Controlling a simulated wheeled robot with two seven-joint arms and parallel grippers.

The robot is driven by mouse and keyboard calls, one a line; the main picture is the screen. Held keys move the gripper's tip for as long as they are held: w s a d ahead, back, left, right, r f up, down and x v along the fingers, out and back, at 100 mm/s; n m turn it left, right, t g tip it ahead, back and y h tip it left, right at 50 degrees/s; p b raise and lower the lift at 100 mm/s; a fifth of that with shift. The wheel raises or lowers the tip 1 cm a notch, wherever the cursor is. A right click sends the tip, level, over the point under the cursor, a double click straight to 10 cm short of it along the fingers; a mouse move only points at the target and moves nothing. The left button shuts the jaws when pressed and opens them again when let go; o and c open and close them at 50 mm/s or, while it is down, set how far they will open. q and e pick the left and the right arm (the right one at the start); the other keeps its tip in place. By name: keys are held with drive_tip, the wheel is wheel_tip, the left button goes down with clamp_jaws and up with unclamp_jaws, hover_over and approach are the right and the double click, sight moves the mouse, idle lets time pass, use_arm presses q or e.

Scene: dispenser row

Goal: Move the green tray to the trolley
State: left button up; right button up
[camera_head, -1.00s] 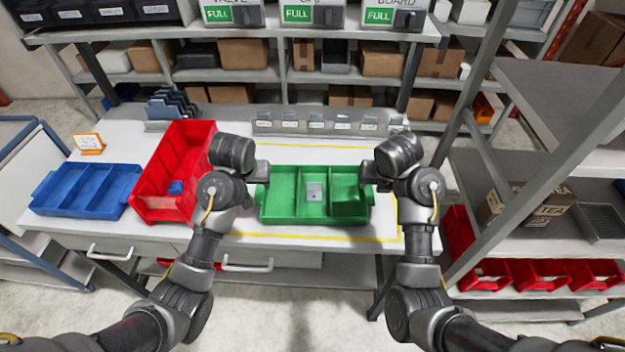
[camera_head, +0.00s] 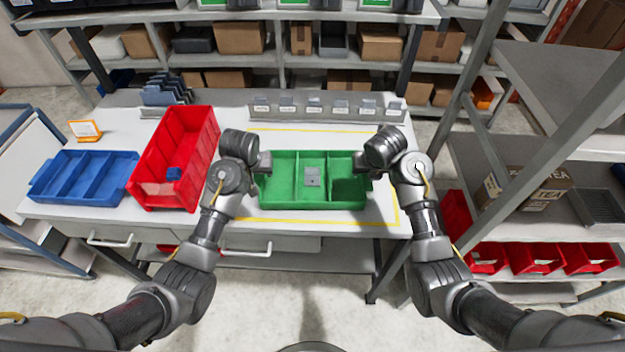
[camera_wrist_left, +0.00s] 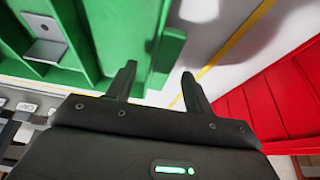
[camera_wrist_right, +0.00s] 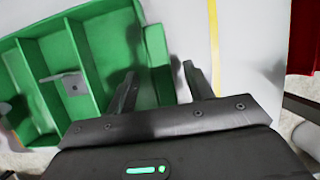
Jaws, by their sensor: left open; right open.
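The green tray (camera_head: 300,200) sits on the white table inside a yellow outline. It has compartments, and a small grey bracket (camera_head: 312,177) lies in the middle one. My left gripper (camera_head: 263,165) is at the tray's left end and my right gripper (camera_head: 365,162) at its right end. In the left wrist view the open fingers (camera_wrist_left: 160,75) are at the green end tab (camera_wrist_left: 168,50). In the right wrist view the open fingers (camera_wrist_right: 158,72) straddle the other end tab (camera_wrist_right: 160,88); I cannot tell contact. A blue-framed cart (camera_head: 12,140), possibly the trolley, shows at the left edge.
A red bin (camera_head: 150,190) stands close left of my left gripper, with a blue tray (camera_head: 85,178) beyond it. A grey rail with labelled slots (camera_head: 325,112) runs behind the green tray. A metal rack (camera_head: 540,150) stands close on the right.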

use_arm(q)
drive_tip(key=shift+x, duration=1.65)
use_arm(e)
drive_tip(key=shift+x, duration=1.65)
use_arm(q)
drive_tip(key=shift+r, duration=0.1)
clamp_jaws()
use_arm(e)
clamp_jaws()
